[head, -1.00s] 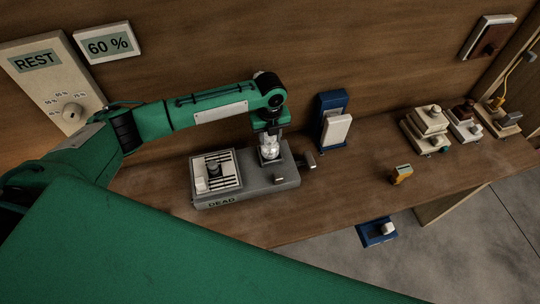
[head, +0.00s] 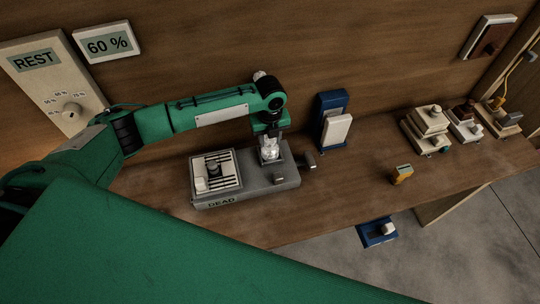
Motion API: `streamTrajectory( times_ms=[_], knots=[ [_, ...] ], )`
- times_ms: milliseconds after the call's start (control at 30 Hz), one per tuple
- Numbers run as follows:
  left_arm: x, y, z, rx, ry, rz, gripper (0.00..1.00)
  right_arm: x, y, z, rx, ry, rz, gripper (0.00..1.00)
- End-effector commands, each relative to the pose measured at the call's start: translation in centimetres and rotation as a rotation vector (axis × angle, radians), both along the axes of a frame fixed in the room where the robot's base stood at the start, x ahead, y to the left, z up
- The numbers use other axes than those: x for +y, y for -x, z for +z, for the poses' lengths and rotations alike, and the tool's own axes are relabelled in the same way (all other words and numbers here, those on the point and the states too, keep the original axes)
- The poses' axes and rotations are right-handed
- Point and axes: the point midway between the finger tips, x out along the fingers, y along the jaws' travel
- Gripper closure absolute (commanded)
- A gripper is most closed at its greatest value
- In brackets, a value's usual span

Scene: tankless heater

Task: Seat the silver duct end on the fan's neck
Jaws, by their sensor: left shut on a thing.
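My left gripper (head: 270,141) points down over the right part of a grey unit (head: 245,192) marked DEAD on the bench. It is shut on a small silver piece, which I take to be the silver duct end (head: 269,153). The silver piece is upright, at or just above the unit's top. The fan's neck cannot be told apart under it, so I cannot tell whether the two touch. The unit also has a slatted grille (head: 216,171) with a dark knob on its left part. My right gripper is not in view.
A blue stand with a white block (head: 336,130) is right of the unit. A yellow-and-grey piece (head: 402,174) lies near the bench's front edge. Several pale boxes (head: 428,122) stand farther right. The wall holds a 60 % display (head: 109,44) and a REST panel (head: 60,90).

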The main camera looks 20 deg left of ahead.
Motion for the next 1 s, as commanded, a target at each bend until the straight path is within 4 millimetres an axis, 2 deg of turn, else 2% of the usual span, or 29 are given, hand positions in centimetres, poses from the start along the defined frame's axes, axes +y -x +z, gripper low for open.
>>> streamTrajectory(
  times_ms=[867, 900, 1000],
  knots=[
    [-0.02, -0.01, -0.87, 0.0, 0.0, 0.0, 0.92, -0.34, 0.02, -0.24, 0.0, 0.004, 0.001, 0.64],
    [-0.01, -0.01, -0.88, 0.0, 0.0, 0.0, 0.57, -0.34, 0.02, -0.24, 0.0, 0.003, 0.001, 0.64],
    [-0.01, -0.01, -0.88, 0.0, 0.0, 0.0, 0.37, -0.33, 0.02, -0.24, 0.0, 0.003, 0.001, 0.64]
  ],
)
